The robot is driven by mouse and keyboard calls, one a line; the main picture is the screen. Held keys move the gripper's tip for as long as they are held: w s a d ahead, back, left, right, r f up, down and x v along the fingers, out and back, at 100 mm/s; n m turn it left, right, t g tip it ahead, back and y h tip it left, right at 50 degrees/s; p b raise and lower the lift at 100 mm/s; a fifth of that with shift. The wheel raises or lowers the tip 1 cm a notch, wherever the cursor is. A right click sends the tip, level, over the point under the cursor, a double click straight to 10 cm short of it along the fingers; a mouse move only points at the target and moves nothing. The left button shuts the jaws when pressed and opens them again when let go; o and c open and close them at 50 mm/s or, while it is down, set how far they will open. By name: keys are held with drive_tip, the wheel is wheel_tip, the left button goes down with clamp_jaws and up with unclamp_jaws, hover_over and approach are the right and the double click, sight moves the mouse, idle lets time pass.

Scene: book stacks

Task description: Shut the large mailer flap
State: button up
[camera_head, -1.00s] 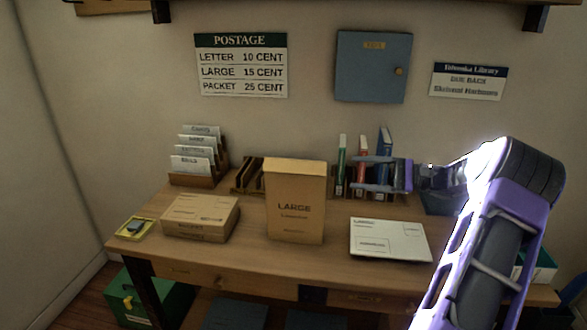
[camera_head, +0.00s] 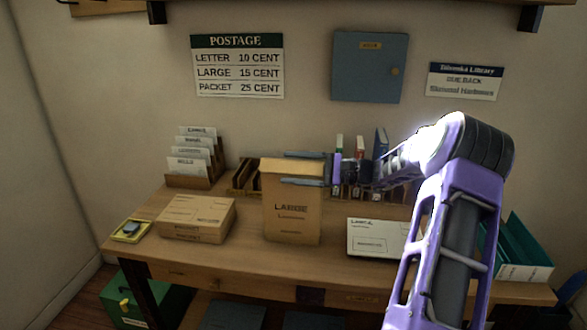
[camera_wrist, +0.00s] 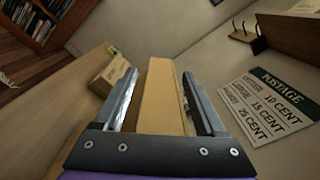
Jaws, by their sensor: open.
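The large mailer (camera_head: 291,220) is a tan upright box marked LARGE, standing on the desk. Its top also shows in the wrist view (camera_wrist: 161,95) as a long tan surface between my fingers. I cannot make out the flap as a separate piece. My gripper (camera_head: 304,169) is open at the top of the mailer, having come in from the right. In the head view one finger lies across the front near the top, the other along the rear top edge. I cannot tell whether either finger touches the box.
A flat carton (camera_head: 197,217) lies left of the mailer and a white labelled parcel (camera_head: 375,238) lies right. A letter sorter (camera_head: 195,160) and upright books (camera_head: 381,145) stand at the back. Bare desk (camera_head: 255,257) shows in front of the mailer.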

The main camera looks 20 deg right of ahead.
clamp_jaws()
drive_tip(key=f+n+b, duration=0.1)
drive_tip(key=b, duration=0.1)
drive_tip(key=shift+s+f+n+b, duration=0.1)
drive_tip(key=shift+f+n+b, duration=0.15)
drive_tip(key=shift+n+b, duration=0.15)
drive_tip(key=n+b, duration=0.2)
drive_tip(key=shift+s+a+f+n, duration=0.1)
drive_tip(key=shift+a+f+n, duration=0.1)
drive_tip(key=shift+n, duration=0.1)
unclamp_jaws()
drive_tip(key=shift+d, duration=0.1)
